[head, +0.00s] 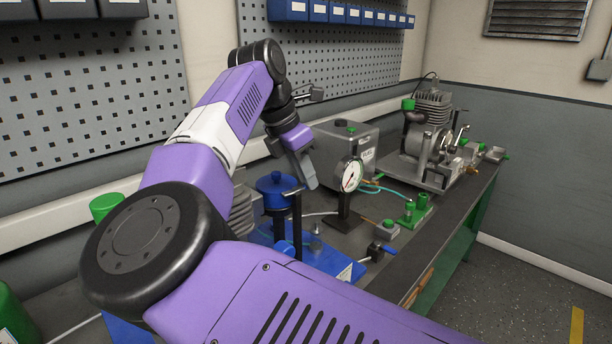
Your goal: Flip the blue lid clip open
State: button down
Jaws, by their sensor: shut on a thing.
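My own arm hides part of the bench to the left and in front.
A dial gauge (349,176) on a black stand is close on the right. A grey metal box (335,148) stands behind the fingers. Green fittings (414,209) and an engine (428,135) lie farther right. The bench's dark front edge strip (440,235) is mostly clear.

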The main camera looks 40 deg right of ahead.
aim_at(294, 190)
jog(key=shift+w+n+t+b, duration=0.15)
jog(key=shift+n+t+b, duration=0.1)
jog(key=shift+n, duration=0.45)
jog(key=shift+w+n+t+b, duration=0.15)
jog(key=shift+n+t, duration=0.1)
jog(key=shift+n, duration=0.45)
jog(key=c, duration=1.4)
grip_release()
jog(key=shift+v, duration=3.95)
